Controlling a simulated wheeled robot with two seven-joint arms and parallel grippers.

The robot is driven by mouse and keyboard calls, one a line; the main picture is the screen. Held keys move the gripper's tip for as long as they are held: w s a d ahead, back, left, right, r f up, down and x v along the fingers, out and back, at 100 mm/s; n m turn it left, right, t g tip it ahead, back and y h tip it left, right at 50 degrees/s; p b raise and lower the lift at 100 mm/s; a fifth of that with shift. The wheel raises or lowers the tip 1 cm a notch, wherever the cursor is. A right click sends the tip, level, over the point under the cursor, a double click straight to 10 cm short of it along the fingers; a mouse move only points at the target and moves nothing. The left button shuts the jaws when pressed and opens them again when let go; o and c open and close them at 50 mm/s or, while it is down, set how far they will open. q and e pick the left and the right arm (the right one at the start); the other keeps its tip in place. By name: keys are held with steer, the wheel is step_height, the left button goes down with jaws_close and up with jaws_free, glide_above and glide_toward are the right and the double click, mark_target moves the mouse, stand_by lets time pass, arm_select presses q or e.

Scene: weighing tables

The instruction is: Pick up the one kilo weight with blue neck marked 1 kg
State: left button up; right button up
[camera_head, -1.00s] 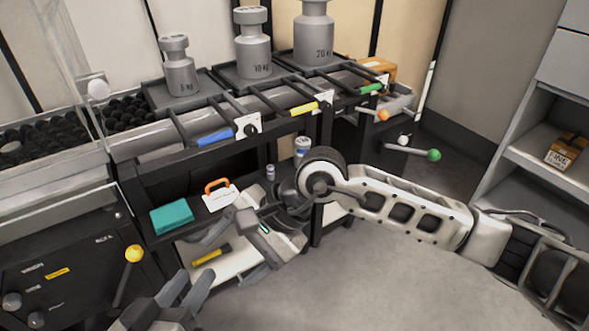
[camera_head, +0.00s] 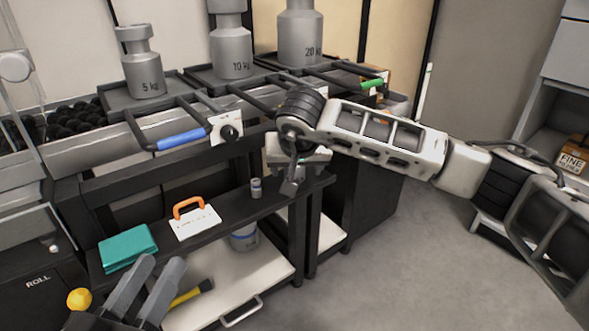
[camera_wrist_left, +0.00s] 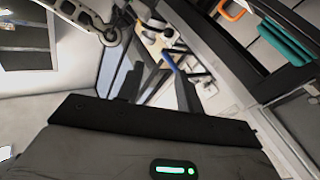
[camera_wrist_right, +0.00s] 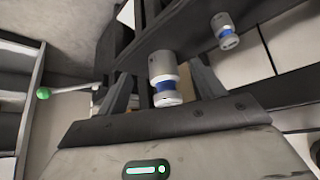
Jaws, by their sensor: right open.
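In the right wrist view, a pale metal weight with a blue neck (camera_wrist_right: 163,68) lies in line with the space between the fingers of my open right gripper (camera_wrist_right: 163,80). I cannot read its mark or tell whether the fingers touch it. My left gripper (camera_head: 161,264) is open and empty at the lower left.
A teal block (camera_head: 127,247) and a white card with an orange handle (camera_head: 190,210) lie on the middle shelf. A blue-banded cylinder (camera_head: 244,237) stands below. Large weights marked 5 kg (camera_head: 142,70), 10 kg (camera_head: 231,52) and 20 kg (camera_head: 300,36) stand above.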

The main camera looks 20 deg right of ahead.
mark_target(301, 174)
steer(key=shift+w, duration=0.3)
steer(key=w, duration=0.1)
steer(key=w+f+b, duration=0.1)
steer(key=w+d+f, duration=0.1)
steer(key=shift+w+b, duration=0.35)
steer(key=shift+w+f, duration=0.25)
jaws_close()
arm_select(q)
steer(key=r+m+t+h, duration=0.1)
steer(key=r+m+h, duration=0.1)
steer(key=r, duration=0.1)
steer(key=shift+w+a+r+m+t, duration=0.1)
steer(key=shift+w+r+m+t, duration=0.1)
steer(key=shift+r+m+t, duration=0.15)
arm_select(e)
steer(key=shift+r, duration=0.2)
